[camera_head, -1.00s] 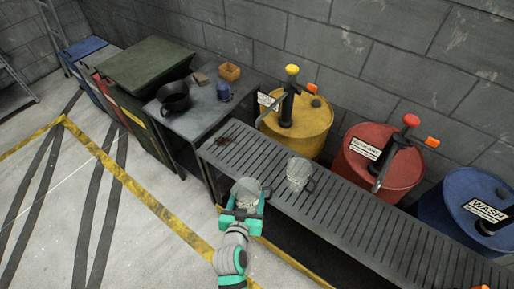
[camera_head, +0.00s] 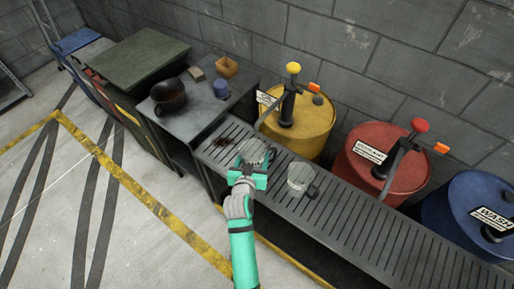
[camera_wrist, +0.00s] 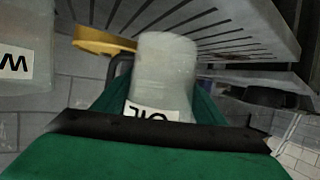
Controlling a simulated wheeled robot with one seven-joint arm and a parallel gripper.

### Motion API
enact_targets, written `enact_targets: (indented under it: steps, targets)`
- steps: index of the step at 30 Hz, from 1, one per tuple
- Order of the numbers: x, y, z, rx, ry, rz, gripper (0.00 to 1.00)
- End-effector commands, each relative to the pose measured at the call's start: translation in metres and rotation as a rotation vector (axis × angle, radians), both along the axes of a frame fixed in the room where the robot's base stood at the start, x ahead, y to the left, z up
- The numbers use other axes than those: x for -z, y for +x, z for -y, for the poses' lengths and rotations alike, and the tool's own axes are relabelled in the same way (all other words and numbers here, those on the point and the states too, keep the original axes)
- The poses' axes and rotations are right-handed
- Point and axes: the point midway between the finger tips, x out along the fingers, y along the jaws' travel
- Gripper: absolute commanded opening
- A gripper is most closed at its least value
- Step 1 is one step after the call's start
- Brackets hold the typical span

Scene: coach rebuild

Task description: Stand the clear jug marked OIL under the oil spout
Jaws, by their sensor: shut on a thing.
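My gripper (camera_head: 246,178) is shut on a clear jug (camera_head: 255,151). In the wrist view the held jug (camera_wrist: 163,75) shows an upside-down label reading OIL. In the head view this jug is over the slatted bench (camera_head: 345,212), near its back left part; I cannot tell whether its base touches the slats. The yellow drum (camera_head: 303,127) behind carries a black pump with a yellow knob. Its spout (camera_head: 266,116) slopes down to the left, its tip just behind and above the jug. My gripper hides the jug's lower part in the head view.
A second clear jug (camera_head: 299,178) stands on the slats just right of my gripper; its label starts with W in the wrist view (camera_wrist: 14,64). A red drum (camera_head: 400,160) and a blue WASH drum (camera_head: 470,205) stand farther right. A dark stain (camera_head: 222,141) lies left.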

Motion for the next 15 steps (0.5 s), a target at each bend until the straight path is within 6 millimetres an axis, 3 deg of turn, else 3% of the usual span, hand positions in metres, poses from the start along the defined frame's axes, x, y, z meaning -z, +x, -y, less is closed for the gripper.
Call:
enact_targets:
  steps: [6, 10, 15]
  targets:
    - [-0.002, 0.048, 0.009, 0.001, -0.001, 0.003, 0.41]
    - [-0.001, 0.064, 0.012, 0.001, 0.000, 0.002, 0.41]
    - [0.002, 0.070, 0.013, 0.001, 0.000, 0.001, 0.41]
